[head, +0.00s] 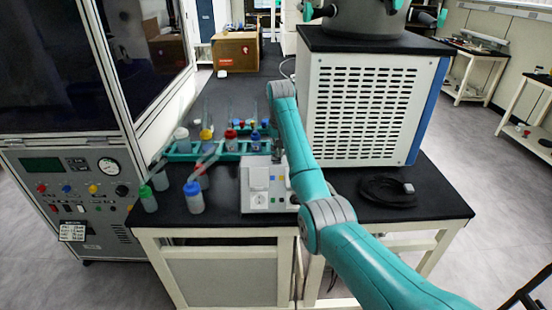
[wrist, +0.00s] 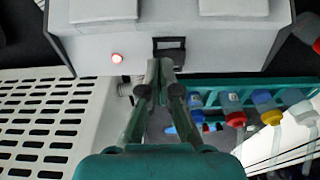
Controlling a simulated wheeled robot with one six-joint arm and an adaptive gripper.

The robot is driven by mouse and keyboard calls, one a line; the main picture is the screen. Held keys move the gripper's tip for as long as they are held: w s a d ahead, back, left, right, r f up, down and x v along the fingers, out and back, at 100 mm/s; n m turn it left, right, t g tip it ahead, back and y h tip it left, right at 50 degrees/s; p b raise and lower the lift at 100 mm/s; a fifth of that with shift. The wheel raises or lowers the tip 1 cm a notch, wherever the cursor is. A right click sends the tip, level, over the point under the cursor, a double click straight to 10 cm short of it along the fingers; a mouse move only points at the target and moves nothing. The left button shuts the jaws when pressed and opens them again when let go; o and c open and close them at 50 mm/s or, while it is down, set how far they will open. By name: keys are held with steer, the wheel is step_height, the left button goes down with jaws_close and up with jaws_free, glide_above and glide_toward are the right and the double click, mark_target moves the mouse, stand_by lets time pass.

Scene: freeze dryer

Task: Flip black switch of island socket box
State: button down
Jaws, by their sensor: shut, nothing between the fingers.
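The island socket box (head: 256,188) is a light grey box on the black bench top, left of my arm in the head view. In the wrist view the box (wrist: 90,50) fills the top, with a lit red lamp (wrist: 116,58) on its near face. The black switch (wrist: 168,46) sits in a dark frame to the right of the lamp. My gripper (wrist: 160,66) is shut and empty, its fingertips just below the switch in the picture. I cannot tell whether they touch it. My gripper is hard to make out in the head view.
A teal rack (head: 222,150) with colour-capped bottles stands behind the box. Loose bottles (head: 194,197) stand to its left. A white vented unit (head: 362,105) stands to the right, with a coiled black cable (head: 388,192) in front. The freeze dryer (head: 80,190) is at the left.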

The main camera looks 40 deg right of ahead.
steer(key=shift+f, duration=0.5)
steer(key=shift+r, duration=0.1)
stand_by(0.3)
steer(key=shift+r, duration=3.45)
